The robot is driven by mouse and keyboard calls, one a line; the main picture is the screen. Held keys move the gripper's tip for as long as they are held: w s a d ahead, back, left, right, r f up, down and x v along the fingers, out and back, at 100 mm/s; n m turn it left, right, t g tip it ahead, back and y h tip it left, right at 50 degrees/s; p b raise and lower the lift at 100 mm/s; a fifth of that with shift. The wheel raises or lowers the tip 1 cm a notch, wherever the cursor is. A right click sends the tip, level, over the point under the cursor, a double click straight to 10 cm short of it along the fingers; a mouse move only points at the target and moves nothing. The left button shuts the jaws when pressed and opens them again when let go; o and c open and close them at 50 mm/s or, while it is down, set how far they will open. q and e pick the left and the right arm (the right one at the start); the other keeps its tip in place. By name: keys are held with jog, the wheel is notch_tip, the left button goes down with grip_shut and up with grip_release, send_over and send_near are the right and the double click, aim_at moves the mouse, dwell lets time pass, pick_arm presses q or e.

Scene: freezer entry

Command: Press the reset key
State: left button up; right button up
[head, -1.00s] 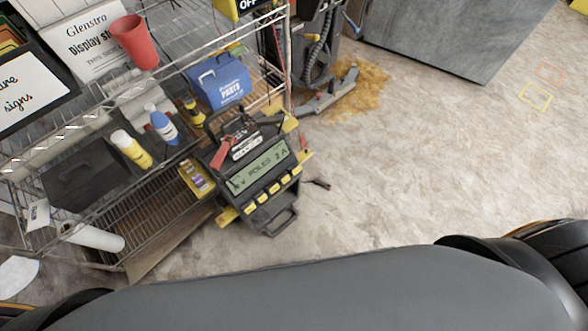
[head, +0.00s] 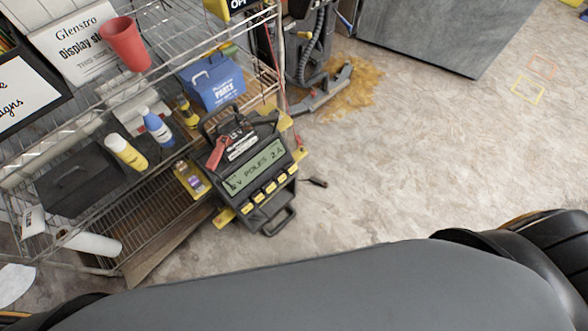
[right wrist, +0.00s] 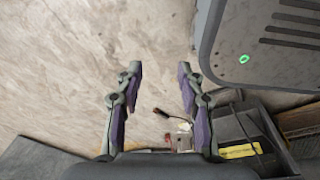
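A black and yellow charger-like unit (head: 265,192) stands on the floor beside the wire shelf in the head view. Its screen (head: 255,165) shows dark text that seems to include "POLES 2 A". A row of yellow keys (head: 266,193) lies below the screen; their labels are too small to read, so I cannot tell which is the reset key. My right gripper (right wrist: 158,75) is open and empty in the right wrist view, above the concrete floor. Neither gripper shows in the head view, and the left one is not visible.
A wire shelf (head: 160,195) on the left holds a blue box (head: 213,83), a red cup (head: 125,45), bottles and a black case (head: 78,178). A brown spill (head: 352,88) lies behind.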

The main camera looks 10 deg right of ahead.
grip_shut()
jog(key=shift+d, duration=0.15)
dwell(1.0)
